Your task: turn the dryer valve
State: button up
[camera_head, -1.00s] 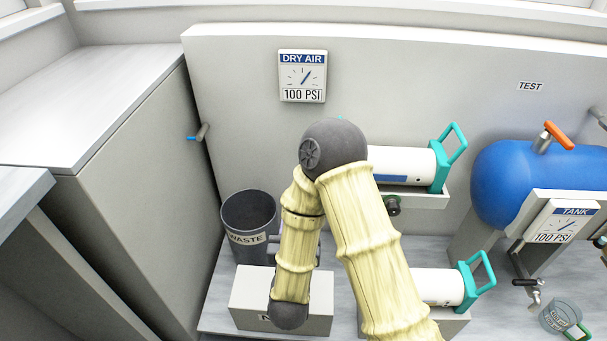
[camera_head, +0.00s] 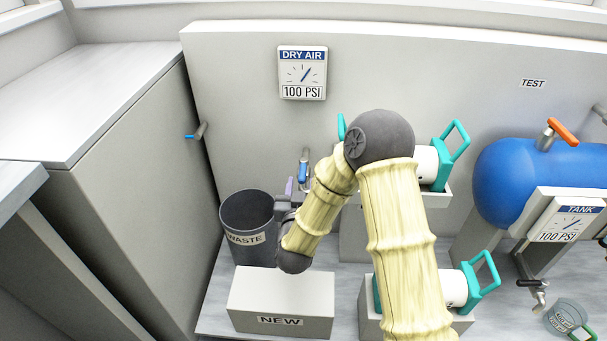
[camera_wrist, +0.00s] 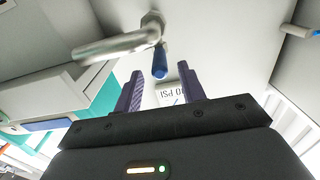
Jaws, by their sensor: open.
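The valve with a blue handle (camera_head: 303,172) is on the wall below the DRY AIR gauge (camera_head: 302,73). In the wrist view its blue handle (camera_wrist: 160,62) hangs from a metal pipe fitting, just beyond and between my fingertips. My gripper (camera_wrist: 162,76) is open and empty, its purple fingers on either side of the handle's line. No contact with the handle shows. In the head view my gripper (camera_head: 290,187) is partly hidden by my arm, with a purple finger just left of and below the valve.
A WASTE bin (camera_head: 248,222) and a NEW box (camera_head: 281,303) stand below. Teal-handled white cylinders (camera_head: 453,288) sit in holders to the right. A blue tank (camera_head: 510,175) is farther right. Another blue-tipped pipe (camera_head: 200,131) is on the left, near the cabinet (camera_head: 140,190).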

aim_at(305, 159)
jog(key=w+b, duration=0.1)
jog(key=w, duration=0.5)
jog(key=shift+w+d, duration=0.1)
grip_shut()
jog(key=shift+d, duration=0.1)
